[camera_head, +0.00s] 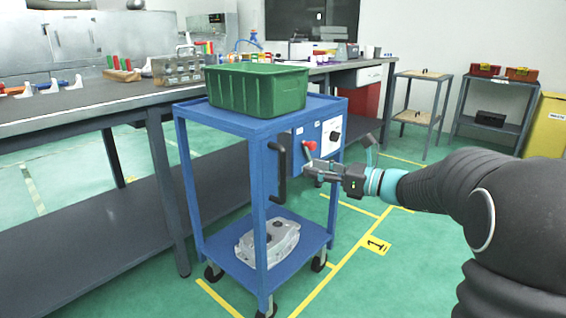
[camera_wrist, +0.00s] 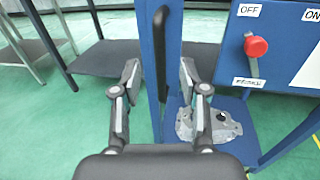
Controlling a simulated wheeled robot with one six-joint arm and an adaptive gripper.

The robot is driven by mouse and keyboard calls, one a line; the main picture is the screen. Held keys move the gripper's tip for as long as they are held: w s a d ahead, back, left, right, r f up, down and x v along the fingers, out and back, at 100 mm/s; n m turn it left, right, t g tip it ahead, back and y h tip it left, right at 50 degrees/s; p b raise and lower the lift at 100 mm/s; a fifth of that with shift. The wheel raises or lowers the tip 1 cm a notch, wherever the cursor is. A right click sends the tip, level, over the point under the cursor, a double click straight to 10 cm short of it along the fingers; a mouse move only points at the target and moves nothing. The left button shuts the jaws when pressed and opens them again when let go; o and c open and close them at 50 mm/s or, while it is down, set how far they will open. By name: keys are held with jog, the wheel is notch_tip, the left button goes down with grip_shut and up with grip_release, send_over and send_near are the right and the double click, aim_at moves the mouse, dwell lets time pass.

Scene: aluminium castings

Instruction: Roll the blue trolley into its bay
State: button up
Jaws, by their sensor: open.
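The blue trolley (camera_head: 262,128) stands upright beside the long workbench, with a green crate (camera_head: 256,92) on its top and a grey casting (camera_head: 268,243) on its lower shelf. Its black upright handle (camera_head: 281,172) is on the side facing me. My gripper (camera_head: 325,165) is open and empty to the right of the handle in the head view. In the wrist view, the handle (camera_wrist: 160,70) appears between the open fingers (camera_wrist: 160,75); I cannot tell whether it is within their reach. Yellow floor lines and a yellow "1" marker (camera_head: 376,245) lie right of the trolley.
The grey workbench (camera_head: 75,105) runs along the left. Small tables (camera_head: 420,75) and a yellow cabinet (camera_head: 549,125) stand at the back right. Green floor is open right of the trolley.

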jog(key=x, duration=0.9)
jog(key=shift+a, duration=0.25)
grip_shut()
